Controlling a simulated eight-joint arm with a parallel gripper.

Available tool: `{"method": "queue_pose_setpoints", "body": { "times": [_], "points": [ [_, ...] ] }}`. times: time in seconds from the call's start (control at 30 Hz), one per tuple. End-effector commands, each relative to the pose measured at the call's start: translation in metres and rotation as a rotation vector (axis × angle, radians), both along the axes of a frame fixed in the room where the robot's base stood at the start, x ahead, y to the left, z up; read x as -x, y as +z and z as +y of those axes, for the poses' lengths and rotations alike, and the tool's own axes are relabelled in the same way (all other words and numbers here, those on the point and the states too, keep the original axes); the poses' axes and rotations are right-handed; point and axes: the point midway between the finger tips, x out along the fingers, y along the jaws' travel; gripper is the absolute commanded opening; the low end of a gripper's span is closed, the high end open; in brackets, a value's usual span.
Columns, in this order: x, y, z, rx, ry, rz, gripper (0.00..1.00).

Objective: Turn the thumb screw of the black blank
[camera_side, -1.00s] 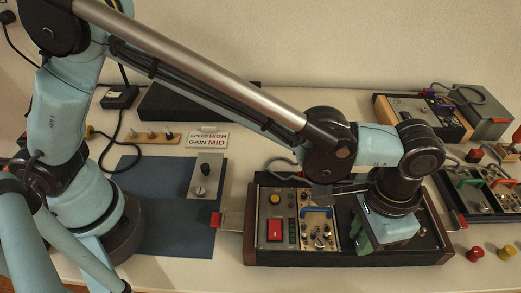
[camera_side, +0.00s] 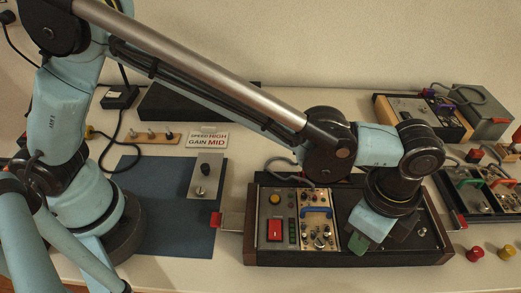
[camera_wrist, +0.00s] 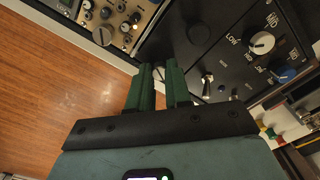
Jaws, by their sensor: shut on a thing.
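My gripper (camera_side: 378,236) points down over the right part of the rack in the side view, and its fingertips are hard to make out there. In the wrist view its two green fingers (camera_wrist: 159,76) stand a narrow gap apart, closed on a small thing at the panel. This appears to be the thumb screw, mostly hidden between the fingers. The black blank (camera_wrist: 178,42) is the plain dark panel beyond the fingers, between the beige module and the black panel with knobs.
The beige module (camera_side: 317,226) with a blue handle and the grey module (camera_side: 275,209) with a red switch sit left of my gripper. In the wrist view a white knob (camera_wrist: 262,42) and a blue knob (camera_wrist: 287,75) stand to the right. A blue mat (camera_side: 170,235) lies left of the rack.

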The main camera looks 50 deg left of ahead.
Motion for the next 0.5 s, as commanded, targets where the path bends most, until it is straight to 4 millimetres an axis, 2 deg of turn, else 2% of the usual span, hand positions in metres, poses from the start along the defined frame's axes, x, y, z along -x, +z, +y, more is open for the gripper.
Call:
{"method": "queue_pose_setpoints", "body": {
  "times": [0.5],
  "points": [
    [-0.0001, 0.0, 0.0, 0.0, -0.423, 0.0, 0.0]
  ]
}}
